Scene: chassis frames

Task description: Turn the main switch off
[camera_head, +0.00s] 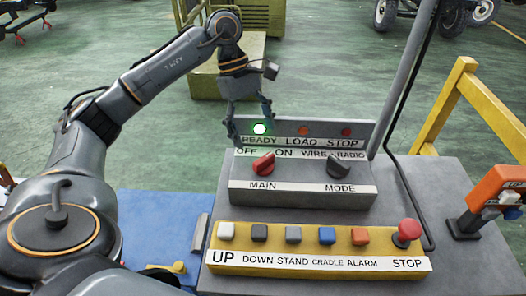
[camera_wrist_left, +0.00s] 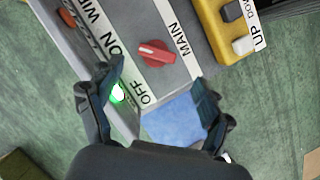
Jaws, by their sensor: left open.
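The red main switch knob (camera_head: 263,163) sits on the grey panel above the MAIN label, between the OFF mark at left and the ON mark at right. Its handle slants up to the right, toward ON. It also shows in the left wrist view (camera_wrist_left: 155,53), ahead of the fingers. My left gripper (camera_head: 250,124) is open and empty, above and behind the knob, near the READY lamp. In the left wrist view its fingers (camera_wrist_left: 158,74) are spread wide and do not touch the knob. My right gripper is not in view.
The green READY lamp (camera_head: 260,129) is lit; the LOAD and STOP lamps look dim. The black mode knob (camera_head: 338,166) is to the right. A yellow button box (camera_head: 318,262) with a red STOP button (camera_head: 406,233) stands in front. A grey post (camera_head: 405,75) rises at right.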

